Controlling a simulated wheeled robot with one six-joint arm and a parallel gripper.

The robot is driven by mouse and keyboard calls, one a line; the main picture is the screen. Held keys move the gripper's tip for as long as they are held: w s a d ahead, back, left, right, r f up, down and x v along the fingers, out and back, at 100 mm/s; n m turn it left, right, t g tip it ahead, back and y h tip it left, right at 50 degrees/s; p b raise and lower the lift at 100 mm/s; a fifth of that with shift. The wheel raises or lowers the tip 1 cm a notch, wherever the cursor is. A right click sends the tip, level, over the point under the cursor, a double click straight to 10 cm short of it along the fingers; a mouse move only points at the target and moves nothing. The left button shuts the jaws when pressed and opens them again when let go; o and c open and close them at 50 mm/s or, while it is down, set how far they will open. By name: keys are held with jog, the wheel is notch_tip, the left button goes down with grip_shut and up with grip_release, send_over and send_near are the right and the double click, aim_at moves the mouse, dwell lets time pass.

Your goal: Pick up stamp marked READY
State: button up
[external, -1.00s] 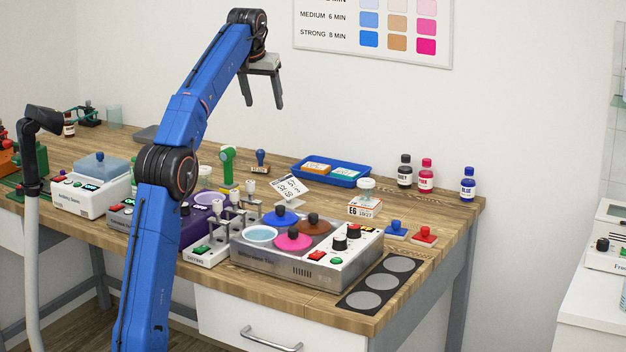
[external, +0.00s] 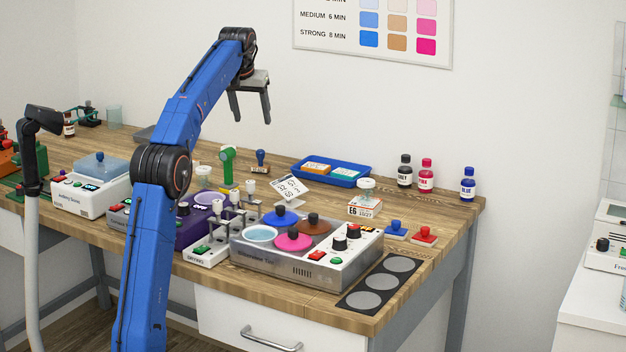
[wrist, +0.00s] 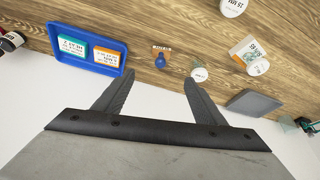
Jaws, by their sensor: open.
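A stamp with a blue knob handle and a wooden base (external: 261,158) stands toward the back of the bench, left of the blue tray. The marking on its base is too small to read. It also shows in the wrist view as a blue knob on a tan block (wrist: 160,61), between the fingertips in the picture but farther off. My gripper (external: 253,121) is open and empty, above the back of the bench and over the stamp in the picture. Its two fingers spread apart in the wrist view (wrist: 153,67).
A blue tray (external: 358,183) with two boxes lies right of the stamp. A green upright object (external: 227,167) stands just left of it. Nearer are a tilted number card (external: 291,187), a vial rack and a steel stainer (external: 285,266). Several dye bottles stand at the back right.

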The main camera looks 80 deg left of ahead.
send_over(260, 162)
jog(key=d, duration=0.2)
jog(key=f, duration=1.2)
jog(key=shift+s+a, duration=0.2)
jog(key=shift+s, duration=0.2)
jog(key=shift+s+x, duration=0.2)
jog(key=shift+x, duration=2.55)
jog(key=shift+d, duration=0.15)
jog(key=c, duration=1.1)
